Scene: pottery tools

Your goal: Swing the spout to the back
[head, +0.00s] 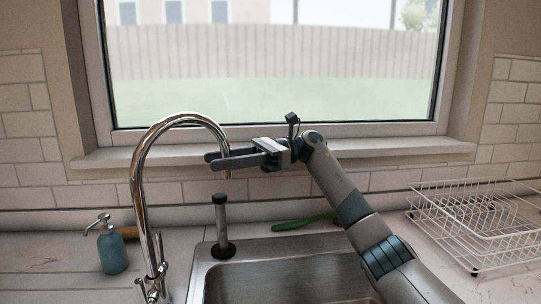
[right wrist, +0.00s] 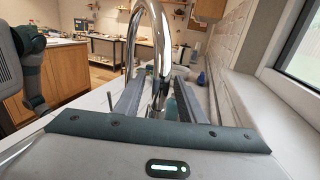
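The chrome gooseneck faucet (head: 141,190) rises left of the sink. Its spout (head: 205,120) arches to the right, and the tip (head: 228,174) hangs down over the sink's back left part. My right gripper (head: 211,161) reaches in from the right, with its fingers level and pointing left. One finger is on each side of the spout's downward end. In the right wrist view the spout (right wrist: 161,60) stands between the two fingers, which look spread apart; contact is not clear. My left gripper is not in view.
A teal soap dispenser (head: 112,250) is left of the faucet. A green utensil (head: 303,222) lies behind the sink. A white wire rack (head: 470,235) stands right. The window sill (head: 390,150) is close behind.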

